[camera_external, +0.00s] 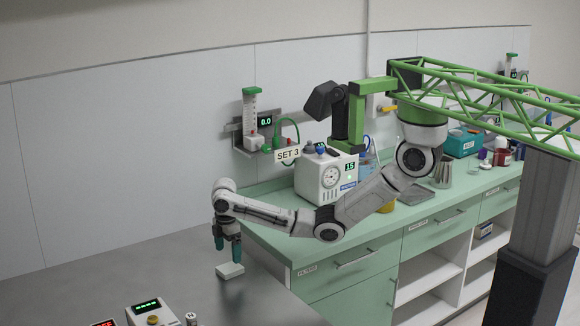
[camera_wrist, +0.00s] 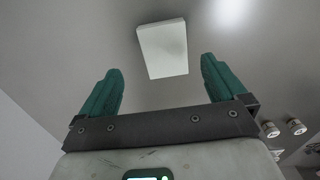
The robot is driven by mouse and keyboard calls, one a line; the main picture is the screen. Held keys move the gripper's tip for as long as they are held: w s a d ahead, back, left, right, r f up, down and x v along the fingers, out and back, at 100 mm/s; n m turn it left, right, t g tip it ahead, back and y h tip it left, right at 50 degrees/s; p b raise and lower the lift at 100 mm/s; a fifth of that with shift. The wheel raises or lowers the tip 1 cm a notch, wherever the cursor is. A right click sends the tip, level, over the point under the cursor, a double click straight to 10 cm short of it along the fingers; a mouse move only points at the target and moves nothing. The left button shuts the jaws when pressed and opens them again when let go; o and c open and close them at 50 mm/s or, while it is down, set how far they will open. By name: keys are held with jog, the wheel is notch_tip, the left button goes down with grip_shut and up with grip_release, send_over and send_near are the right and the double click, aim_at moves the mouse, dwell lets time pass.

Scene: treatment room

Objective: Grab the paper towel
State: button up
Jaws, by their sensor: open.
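A small white rectangular block (camera_external: 230,270), which looks like the folded paper towel, lies flat on the grey metal counter (camera_external: 130,270). It also shows in the wrist view (camera_wrist: 163,50), just beyond and between the two teal fingers. My gripper (camera_external: 228,249) points down above the block. In the wrist view my gripper (camera_wrist: 160,82) is open with nothing between its fingers. In the external view the fingertips are close over the block. I cannot tell whether they touch it.
A green-topped cabinet (camera_external: 345,240) with drawers stands to the right of the metal counter. A white device with a gauge (camera_external: 325,178) sits on it. Boxes with lit displays (camera_external: 146,311) stand at the counter's front. The counter around the block is clear.

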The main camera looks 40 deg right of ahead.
aim_at(231, 267)
jog(key=shift+s+d+f+p, duration=0.1)
jog(key=shift+s+f+p, duration=0.15)
jog(key=shift+f, duration=1.25)
jog(key=shift+s+d+f+p, duration=0.1)
jog(key=shift+f+p, duration=0.1)
jog(key=shift+f, duration=1.25)
jog(key=shift+c, duration=0.2)
jog(key=c, duration=1.1)
